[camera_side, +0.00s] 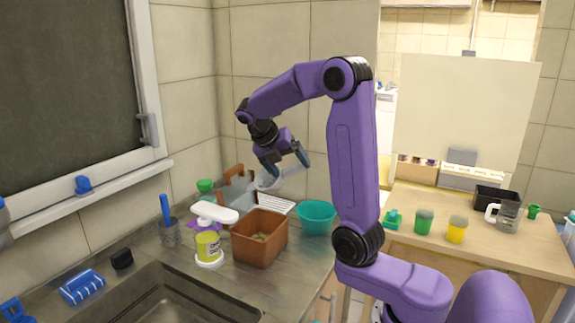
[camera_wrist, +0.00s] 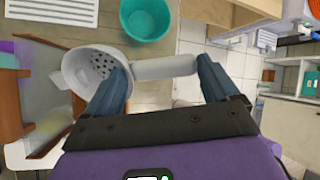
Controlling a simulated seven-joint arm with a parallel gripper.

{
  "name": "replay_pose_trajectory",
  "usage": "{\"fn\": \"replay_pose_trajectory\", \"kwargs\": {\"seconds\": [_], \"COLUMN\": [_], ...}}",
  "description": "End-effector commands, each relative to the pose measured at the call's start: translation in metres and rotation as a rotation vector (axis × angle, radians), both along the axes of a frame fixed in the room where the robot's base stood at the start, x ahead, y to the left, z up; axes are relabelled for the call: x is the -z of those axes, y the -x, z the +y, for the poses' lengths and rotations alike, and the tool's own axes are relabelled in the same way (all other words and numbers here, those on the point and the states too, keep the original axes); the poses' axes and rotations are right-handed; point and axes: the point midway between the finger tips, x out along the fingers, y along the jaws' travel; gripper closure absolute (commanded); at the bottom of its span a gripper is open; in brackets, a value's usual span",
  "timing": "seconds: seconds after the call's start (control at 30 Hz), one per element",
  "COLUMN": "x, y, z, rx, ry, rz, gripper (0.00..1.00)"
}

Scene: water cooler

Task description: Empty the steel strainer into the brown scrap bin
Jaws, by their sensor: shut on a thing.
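The steel strainer (camera_wrist: 82,76) is a pale grey bowl with a handle (camera_wrist: 165,68). In the wrist view its bowl shows dark spots; I cannot tell whether all are holes or some are scraps. My gripper (camera_wrist: 160,78) is shut on the strainer at its handle. In the side view my gripper (camera_side: 288,168) holds the strainer (camera_side: 268,182) above the back of the counter, behind the bin. The brown scrap bin (camera_side: 250,248) stands open and upright on the counter, with some greenish-brown matter inside.
A teal bowl (camera_side: 316,218) stands right of the bin, a white slatted rack (camera_side: 276,204) behind it. A yellow-labelled bottle (camera_side: 208,246) stands close on its left. The sink (camera_side: 165,300) is in front. A side table (camera_side: 470,215) with cups is at right.

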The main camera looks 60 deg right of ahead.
Motion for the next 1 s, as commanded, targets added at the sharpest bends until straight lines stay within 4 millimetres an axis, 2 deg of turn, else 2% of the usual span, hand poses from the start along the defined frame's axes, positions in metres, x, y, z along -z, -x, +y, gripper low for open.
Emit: {"fn": "replay_pose_trajectory", "kwargs": {"seconds": [0.4,0.7,1.0], "x": [0.01,0.011,0.022], "y": [0.006,0.007,0.01], "z": [-0.014,-0.014,-0.022], "rx": [0.004,0.002,0.005], "ry": [-0.201,-0.202,-0.352], "rz": [-0.102,-0.099,-0.173], "gripper": [0.57,0.57,0.57]}}
